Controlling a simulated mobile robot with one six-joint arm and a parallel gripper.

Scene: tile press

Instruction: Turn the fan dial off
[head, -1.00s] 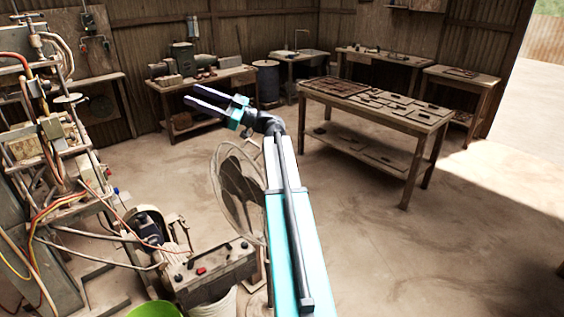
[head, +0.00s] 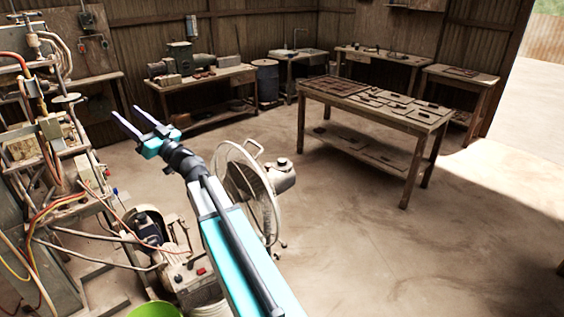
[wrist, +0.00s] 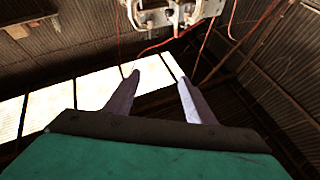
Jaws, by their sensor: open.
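The fan (head: 240,185) stands on the floor near the middle of the head view, with a round wire cage. Its motor housing (head: 281,177) sticks out to the right, with a small dark knob (head: 283,162) on top. I cannot tell from here whether that knob is the dial or how it is set. My gripper (head: 126,112) is open and empty, raised to the upper left of the fan and apart from it. My arm covers the lower left of the fan. The wrist view shows the open fingers (wrist: 159,78) pointing toward the roof, with no fan in sight.
A machine frame with hoses and cables (head: 50,150) stands at the left. A control box with a red button (head: 195,278) and a green bucket (head: 155,310) are low in front. A work table (head: 375,112) stands behind right. Open floor (head: 400,250) lies at the right.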

